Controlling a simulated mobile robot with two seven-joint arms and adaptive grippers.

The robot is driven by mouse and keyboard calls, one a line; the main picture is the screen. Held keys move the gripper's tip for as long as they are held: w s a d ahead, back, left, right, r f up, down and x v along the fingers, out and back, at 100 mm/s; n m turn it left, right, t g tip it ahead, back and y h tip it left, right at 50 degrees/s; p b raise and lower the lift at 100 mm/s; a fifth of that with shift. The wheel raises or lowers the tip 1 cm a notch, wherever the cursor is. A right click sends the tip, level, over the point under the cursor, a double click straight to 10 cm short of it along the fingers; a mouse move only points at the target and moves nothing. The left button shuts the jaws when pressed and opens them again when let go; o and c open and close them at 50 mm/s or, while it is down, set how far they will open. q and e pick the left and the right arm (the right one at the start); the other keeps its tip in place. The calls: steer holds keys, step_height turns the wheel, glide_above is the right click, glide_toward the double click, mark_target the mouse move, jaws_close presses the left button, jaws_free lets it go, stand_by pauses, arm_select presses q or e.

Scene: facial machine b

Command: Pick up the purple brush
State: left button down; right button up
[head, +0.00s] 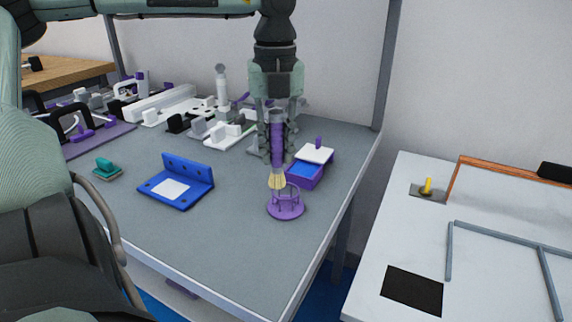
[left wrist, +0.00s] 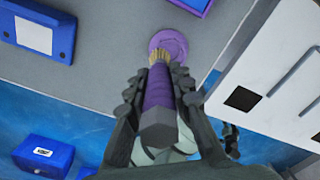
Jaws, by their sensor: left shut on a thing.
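The purple brush (head: 277,145) hangs upright with its pale bristles pointing down. My left gripper (head: 277,150) comes from above and is shut on the brush's handle. The bristles are just above or in front of the round purple holder (head: 286,210) on the grey table; I cannot tell if they touch it. In the left wrist view the brush (left wrist: 158,92) lies between the fingers of my left gripper (left wrist: 160,90), bristles toward the purple holder (left wrist: 167,41). My right gripper is not clearly seen.
A purple box (head: 305,178) with a blue inside and a white lid stands right behind the holder. A blue bracket (head: 178,184) and a small teal block (head: 106,168) are to the left. Several fixtures crowd the back left. The front of the table is clear.

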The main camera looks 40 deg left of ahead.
arm_select(q)
steer(key=s+a+r+b, duration=0.2)
steer(key=s+a+r, duration=0.3)
steer(key=a, duration=0.3)
steer(key=shift+s+a+r, duration=0.25)
steer(key=shift+r, duration=0.2)
arm_select(e)
steer(key=shift+w+d+v, duration=0.1)
steer(key=shift+d+v, duration=0.05)
steer(key=shift+v, duration=0.65)
steer(key=shift+w+d+v, duration=0.15)
steer(key=shift+v, duration=0.6)
steer(key=shift+w+d+v, duration=0.1)
steer(key=shift+d+v, duration=0.05)
steer(key=shift+v, duration=0.65)
steer(key=shift+r, duration=0.15)
arm_select(q)
steer(key=c, duration=1.9)
jaws_free()
jaws_close()
